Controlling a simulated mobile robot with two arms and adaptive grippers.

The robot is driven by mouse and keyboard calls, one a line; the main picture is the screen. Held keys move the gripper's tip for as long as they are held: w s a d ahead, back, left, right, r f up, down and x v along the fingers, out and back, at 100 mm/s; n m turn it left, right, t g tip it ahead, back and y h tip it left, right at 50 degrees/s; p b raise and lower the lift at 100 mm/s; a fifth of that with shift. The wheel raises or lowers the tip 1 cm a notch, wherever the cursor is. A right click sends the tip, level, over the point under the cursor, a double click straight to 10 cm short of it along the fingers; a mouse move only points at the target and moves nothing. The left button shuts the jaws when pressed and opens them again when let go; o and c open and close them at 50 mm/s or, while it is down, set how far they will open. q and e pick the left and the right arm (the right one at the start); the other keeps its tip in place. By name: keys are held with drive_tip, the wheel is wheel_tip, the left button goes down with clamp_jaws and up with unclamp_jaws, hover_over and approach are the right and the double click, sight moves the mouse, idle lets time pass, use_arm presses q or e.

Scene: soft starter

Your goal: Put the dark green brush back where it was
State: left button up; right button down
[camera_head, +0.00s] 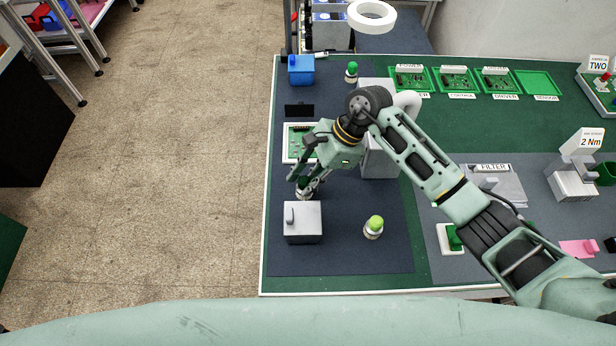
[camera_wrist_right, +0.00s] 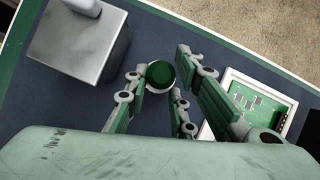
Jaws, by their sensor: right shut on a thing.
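My right gripper (camera_head: 305,182) points down over the left part of the dark blue mat (camera_head: 340,255), just behind a grey metal box (camera_head: 303,224). In the right wrist view the dark green brush (camera_wrist_right: 160,74) shows its round dark green top between the fingers of the gripper (camera_wrist_right: 159,92), which is shut on it. In the head view the fingers mostly hide the brush, and only a pale lower part shows. I cannot tell whether it touches the mat. My left gripper is not in view.
A light green-topped brush (camera_head: 373,226) stands right of the grey box. Another green-topped one (camera_head: 351,72) stands at the back beside a blue box (camera_head: 301,70). A circuit board in a white tray (camera_head: 294,143) lies just behind the gripper. The mat's front is mostly clear.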

drive_tip(key=shift+f, duration=0.1)
drive_tip(key=c, duration=1.5)
unclamp_jaws()
drive_tip(key=shift+r, duration=0.25)
drive_tip(key=b+v, duration=0.3)
drive_tip(key=v, duration=0.8)
drive_tip(key=shift+w+d+r, duration=0.1)
drive_tip(key=shift+d+r, duration=0.1)
drive_tip(key=shift+r, duration=0.15)
